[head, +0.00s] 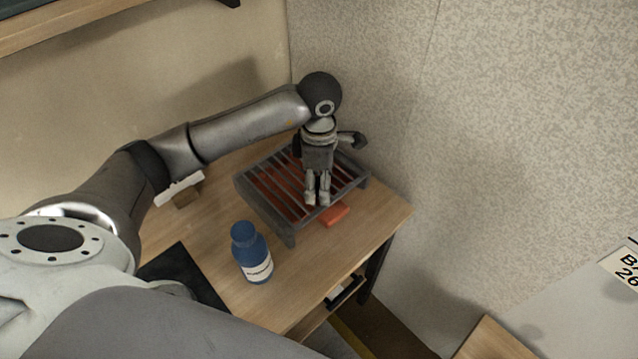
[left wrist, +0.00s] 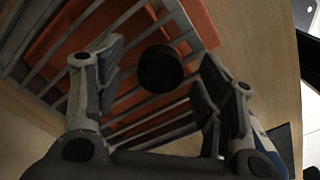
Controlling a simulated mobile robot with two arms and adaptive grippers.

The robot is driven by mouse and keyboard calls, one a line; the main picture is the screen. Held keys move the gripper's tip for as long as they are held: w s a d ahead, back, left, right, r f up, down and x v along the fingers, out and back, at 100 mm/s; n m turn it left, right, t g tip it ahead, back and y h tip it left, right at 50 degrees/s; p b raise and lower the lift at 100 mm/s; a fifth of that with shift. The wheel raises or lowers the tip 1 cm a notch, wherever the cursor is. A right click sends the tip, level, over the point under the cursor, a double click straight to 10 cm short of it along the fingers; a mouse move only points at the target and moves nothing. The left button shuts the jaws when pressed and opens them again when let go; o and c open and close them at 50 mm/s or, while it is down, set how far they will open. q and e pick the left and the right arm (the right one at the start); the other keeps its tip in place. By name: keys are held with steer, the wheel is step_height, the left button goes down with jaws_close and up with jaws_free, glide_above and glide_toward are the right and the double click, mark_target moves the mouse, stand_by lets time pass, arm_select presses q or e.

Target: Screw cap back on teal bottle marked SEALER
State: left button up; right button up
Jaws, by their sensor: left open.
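A blue bottle (head: 254,262) with a white label stands upright on the wooden table, in front of the rack; its lettering is too small to read. A round black cap (left wrist: 160,69) lies over the slats of the grey rack in the left wrist view. My left gripper (head: 316,203) points down over the rack. In the left wrist view its open fingers (left wrist: 158,78) stand on either side of the cap, with gaps. The cap is hidden behind the gripper in the head view. My right gripper is not in view.
The slatted grey rack (head: 281,226) stands at the table's back right corner, with orange material (left wrist: 50,33) beneath its slats. A dark mat (head: 186,275) lies left of the bottle. A small brown block (head: 187,196) lies left of the rack. Walls stand behind and right.

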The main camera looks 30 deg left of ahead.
arm_select(q)
steer(key=c, duration=0.9)
steer(key=shift+o, duration=0.2)
steer(key=shift+r, duration=0.15)
steer(key=shift+r, duration=0.2)
step_height(320, 180, up, 2)
steer(key=shift+r+b, duration=0.15)
steer(key=shift+b, duration=0.4)
steer(key=s+d+r, duration=0.7)
steer(key=s+r, duration=0.3)
steer(key=s, duration=0.1)
steer(key=shift+s+d, duration=0.35)
steer(key=shift+d, duration=0.05)
